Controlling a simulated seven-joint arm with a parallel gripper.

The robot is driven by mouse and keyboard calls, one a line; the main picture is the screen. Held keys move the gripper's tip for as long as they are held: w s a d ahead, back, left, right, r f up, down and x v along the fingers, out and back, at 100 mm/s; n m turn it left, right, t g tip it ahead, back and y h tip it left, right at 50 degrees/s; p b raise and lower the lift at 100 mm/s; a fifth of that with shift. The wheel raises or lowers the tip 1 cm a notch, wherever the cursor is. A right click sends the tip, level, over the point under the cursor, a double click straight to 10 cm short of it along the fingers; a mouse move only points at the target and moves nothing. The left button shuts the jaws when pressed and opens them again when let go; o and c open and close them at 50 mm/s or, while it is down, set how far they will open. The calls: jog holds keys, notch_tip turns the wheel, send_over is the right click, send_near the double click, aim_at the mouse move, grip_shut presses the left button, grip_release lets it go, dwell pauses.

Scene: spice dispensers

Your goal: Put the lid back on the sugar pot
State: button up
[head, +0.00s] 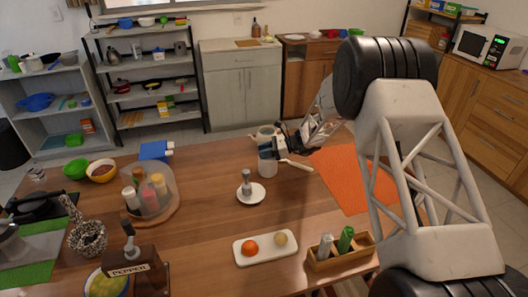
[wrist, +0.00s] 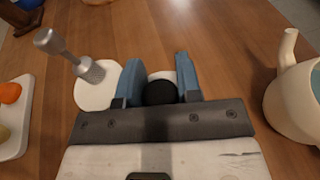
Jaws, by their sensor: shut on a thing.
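A metal shaker (wrist: 70,55) stands on a white saucer (head: 257,196) close to my gripper. A white tray (head: 265,258) holds an orange and a pale round item. A wooden box (head: 330,262) with shakers, an orange mat (head: 345,185) and a spice carousel (head: 172,207) stand around.

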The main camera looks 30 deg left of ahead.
jog(key=o, duration=1)
jog(key=shift+d, duration=0.1)
jog(key=v, duration=0.7)
jog(key=shift+w+d, duration=0.2)
jog(key=shift+r, duration=0.1)
dwell(0.3)
